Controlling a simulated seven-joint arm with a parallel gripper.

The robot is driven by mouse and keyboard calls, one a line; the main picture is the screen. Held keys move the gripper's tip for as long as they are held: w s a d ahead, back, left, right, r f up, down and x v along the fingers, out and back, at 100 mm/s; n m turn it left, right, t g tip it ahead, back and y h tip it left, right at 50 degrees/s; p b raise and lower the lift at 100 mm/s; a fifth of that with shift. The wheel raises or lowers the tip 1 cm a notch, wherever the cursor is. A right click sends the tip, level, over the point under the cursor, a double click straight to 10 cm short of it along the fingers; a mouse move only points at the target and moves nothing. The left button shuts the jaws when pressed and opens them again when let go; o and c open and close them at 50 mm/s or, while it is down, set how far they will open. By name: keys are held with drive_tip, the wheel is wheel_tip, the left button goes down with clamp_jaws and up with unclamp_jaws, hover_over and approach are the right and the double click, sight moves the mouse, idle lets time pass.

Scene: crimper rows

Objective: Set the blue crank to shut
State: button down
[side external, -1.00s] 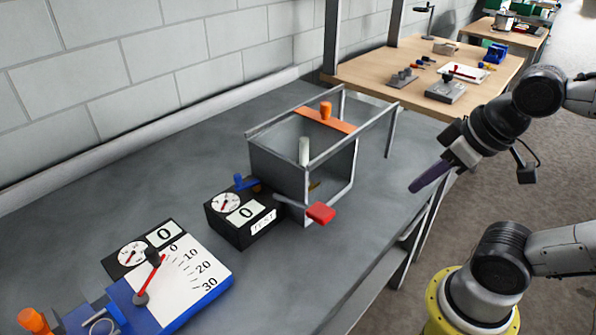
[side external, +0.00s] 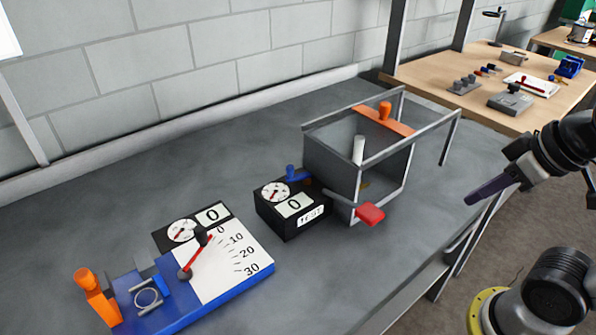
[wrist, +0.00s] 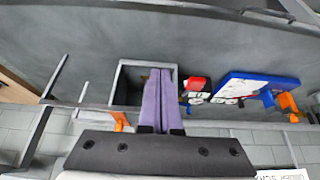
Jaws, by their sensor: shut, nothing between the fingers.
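The blue crank (side external: 293,174) is a small blue handle with an upright knob. It sits at the back right of a black gauge box (side external: 290,207) with a round dial, a "0" display and a "TEST" label. My gripper (side external: 468,199) has long purple fingers and hangs in the air to the right of the box and crank, well apart from them. In the wrist view my gripper's fingers (wrist: 161,72) are pressed together and empty. A small bit of blue beside them may be the crank, but it is too small to tell.
A blue device with a scale (side external: 223,262) and orange lever (side external: 96,293) lies left. The bench front is clear.

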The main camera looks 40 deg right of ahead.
drive_tip(key=c, duration=1.3)
unclamp_jaws()
drive_tip(key=shift+c, duration=0.2)
drive_tip(key=o, duration=0.6)
drive_tip(key=shift+n+t, duration=0.4)
drive_tip(key=shift+n, duration=0.2)
drive_tip(key=w+r, duration=0.2)
drive_tip(key=r, duration=0.1)
drive_tip(key=w+r, duration=0.1)
drive_tip(key=r, duration=0.1)
drive_tip(key=shift+w+a, duration=0.35)
drive_tip(key=shift+w, duration=0.05)
drive_tip(key=w+a+r+n+y, duration=0.1)
drive_tip(key=w+r, duration=0.2)
drive_tip(key=w, duration=0.2)
drive_tip(key=w+a+r+n, duration=0.1)
drive_tip(key=w+a+r, duration=0.1)
drive_tip(key=w, duration=0.3)
drive_tip(key=n+g, duration=0.2)
hover_over(291, 166)
drive_tip(key=s+d, duration=0.2)
drive_tip(key=s, duration=0.3)
wheel_tip(291, 166, down, 6)
drive_tip(key=shift+y, duration=0.5)
drive_tip(key=x, duration=1.2)
drive_tip(key=shift+f, duration=0.2)
drive_tip(key=shift+c, duration=0.4)
clamp_jaws()
